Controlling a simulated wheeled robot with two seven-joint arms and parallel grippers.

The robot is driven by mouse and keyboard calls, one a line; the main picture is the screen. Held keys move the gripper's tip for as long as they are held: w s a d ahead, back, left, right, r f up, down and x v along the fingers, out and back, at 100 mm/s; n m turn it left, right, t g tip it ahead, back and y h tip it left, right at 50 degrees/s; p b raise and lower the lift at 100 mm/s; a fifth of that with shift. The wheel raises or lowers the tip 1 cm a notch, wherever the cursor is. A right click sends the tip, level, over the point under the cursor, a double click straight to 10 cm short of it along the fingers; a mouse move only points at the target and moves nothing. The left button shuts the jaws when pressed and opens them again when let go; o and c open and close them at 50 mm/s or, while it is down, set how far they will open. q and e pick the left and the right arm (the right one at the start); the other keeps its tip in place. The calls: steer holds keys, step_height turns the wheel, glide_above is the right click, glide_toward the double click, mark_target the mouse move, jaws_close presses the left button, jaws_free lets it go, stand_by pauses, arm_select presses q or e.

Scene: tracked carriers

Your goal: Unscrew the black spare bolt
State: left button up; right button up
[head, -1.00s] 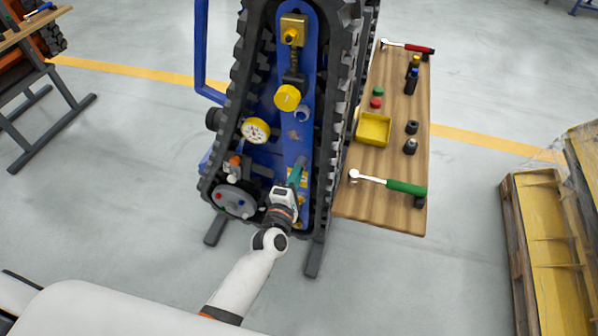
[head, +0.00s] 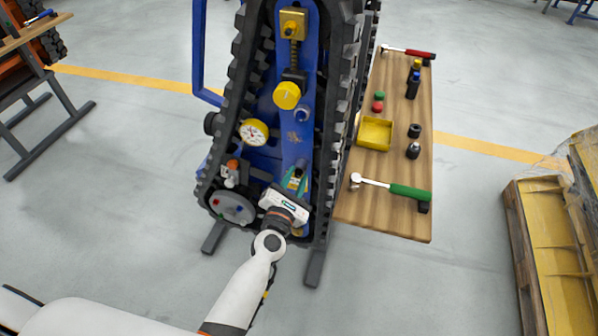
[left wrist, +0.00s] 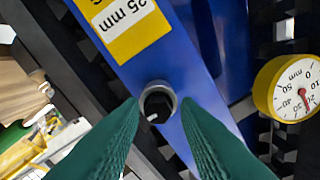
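My left gripper (head: 296,178) is at the lower end of the blue carrier (head: 290,135), in front of it. In the left wrist view its two green fingers (left wrist: 160,104) are apart, with nothing held between them. A dark round bolt-like part with a grey rim (left wrist: 157,101) shows between and beyond the fingertips, on the blue plate. I cannot tell for sure that it is the black spare bolt. In the head view my gripper hides that spot. My right gripper is not in view.
A yellow-rimmed dial (head: 254,132) sits left of the gripper, and a yellow label (left wrist: 125,25) is on the plate. Dark track links (head: 327,150) flank the carrier. A wooden bench (head: 390,205) at right holds a yellow tray (head: 375,133) and a green-handled wrench (head: 408,191).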

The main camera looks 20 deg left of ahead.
arm_select(q)
steer(key=m+p, duration=0.2)
steer(key=m, duration=0.4)
steer(key=shift+r+p, duration=0.2)
steer(key=shift+p, duration=0.15)
steer(key=m, duration=0.3)
steer(key=shift+f+p, duration=0.15)
steer(key=shift+p, duration=0.25)
steer(key=m+p, duration=0.3)
steer(key=m, duration=0.4)
steer(key=shift+m, duration=0.4)
steer(key=m, duration=0.2)
steer(key=shift+m, duration=0.3)
steer(key=m+p, duration=0.2)
steer(key=m, duration=0.7)
steer(key=shift+f+m, duration=0.15)
steer(key=shift+m, duration=0.25)
steer(key=shift+s, duration=0.1)
steer(key=shift+c, duration=0.3)
